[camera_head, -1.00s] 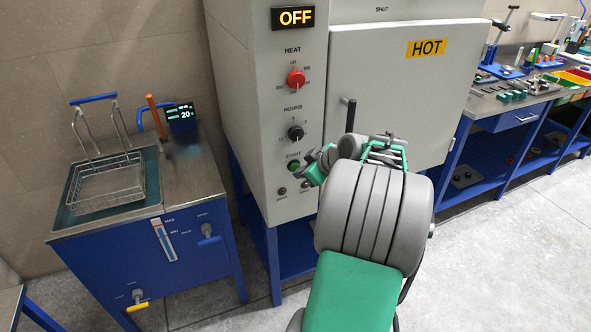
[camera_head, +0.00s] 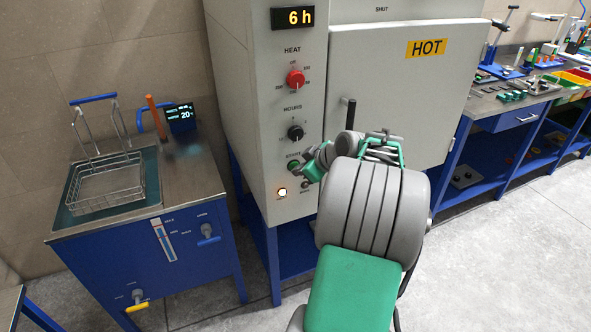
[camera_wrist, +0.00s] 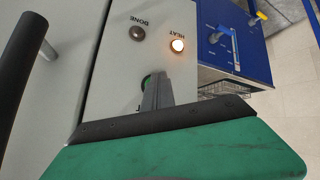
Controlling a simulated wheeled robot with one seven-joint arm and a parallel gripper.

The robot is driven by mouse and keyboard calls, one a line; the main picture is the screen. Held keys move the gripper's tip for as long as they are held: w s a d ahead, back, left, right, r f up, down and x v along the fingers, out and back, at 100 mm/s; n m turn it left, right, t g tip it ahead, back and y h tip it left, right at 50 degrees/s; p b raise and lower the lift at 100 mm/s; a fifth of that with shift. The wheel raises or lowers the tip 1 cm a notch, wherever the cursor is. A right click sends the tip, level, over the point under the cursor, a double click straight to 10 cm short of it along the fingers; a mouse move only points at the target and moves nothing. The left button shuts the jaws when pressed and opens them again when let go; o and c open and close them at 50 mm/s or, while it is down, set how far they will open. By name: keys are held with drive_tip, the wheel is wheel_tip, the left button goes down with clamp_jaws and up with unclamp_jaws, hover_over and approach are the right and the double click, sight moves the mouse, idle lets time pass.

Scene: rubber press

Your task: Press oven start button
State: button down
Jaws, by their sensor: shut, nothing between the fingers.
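The oven (camera_head: 375,95) is a tall grey cabinet with its door shut and a yellow HOT label on it. Its display (camera_head: 293,18) reads 6 h. The green start button (camera_head: 293,166) is on the left panel; in the wrist view its green edge (camera_wrist: 146,82) shows beside my fingertips. My gripper (camera_head: 311,168) is shut and empty, its tips at the button, touching it or very close. The fingers cover most of the button in the wrist view (camera_wrist: 157,82). The heat lamp (camera_head: 282,192) glows, also in the wrist view (camera_wrist: 177,45). The done lamp (camera_wrist: 137,33) is dark.
A red heat knob (camera_head: 296,79) and black hours knob (camera_head: 295,132) sit above the button. The oven door handle (camera_head: 350,115) stands out close to my arm. A blue tank with a wire basket (camera_head: 107,184) is at left, a workbench (camera_head: 515,92) at right.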

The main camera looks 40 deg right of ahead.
idle(0.4)
drive_tip(key=shift+s+a+b, duration=0.2)
drive_tip(key=shift+s, duration=0.35)
drive_tip(key=shift+s+a+b, duration=0.15)
drive_tip(key=shift+s+b, duration=0.05)
drive_tip(key=shift+s, duration=0.35)
drive_tip(key=s, duration=0.2)
drive_tip(key=s+a+b, duration=0.1)
drive_tip(key=s, duration=0.2)
drive_tip(key=shift+a, duration=0.2)
drive_tip(key=shift+w, duration=0.1)
